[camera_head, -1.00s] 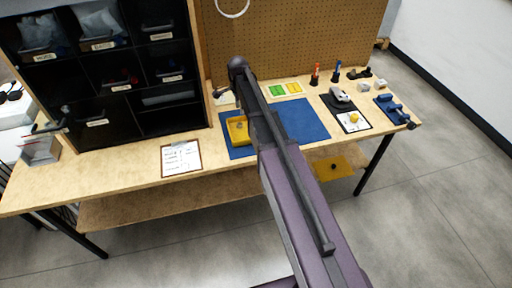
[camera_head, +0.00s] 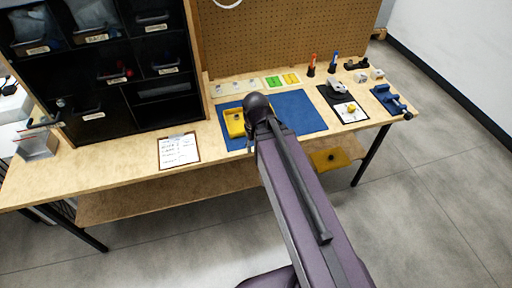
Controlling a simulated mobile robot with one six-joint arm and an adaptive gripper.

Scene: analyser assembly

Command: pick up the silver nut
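I cannot make out a silver nut for certain in the head view. Small greyish items sit on a pale card (camera_head: 236,87) at the back of the bench, too small to identify. A yellow tray (camera_head: 233,124) stands on the blue mat (camera_head: 298,112), its right side covered by my arm. My arm reaches over the mat, and its dark rounded wrist is beside the tray. My gripper (camera_head: 250,142) is mostly hidden under the wrist; only a small dark part shows near the tray's right edge. Its fingers cannot be made out, nor whether they hold anything.
A black bin cabinet (camera_head: 112,123) stands at the left, with a clipboard (camera_head: 179,150) in front. A pegboard (camera_head: 285,38) closes the back. Green and yellow cards (camera_head: 282,80), upright pens, a black mat with a grey device (camera_head: 336,88), and a blue tool (camera_head: 389,99) fill the right.

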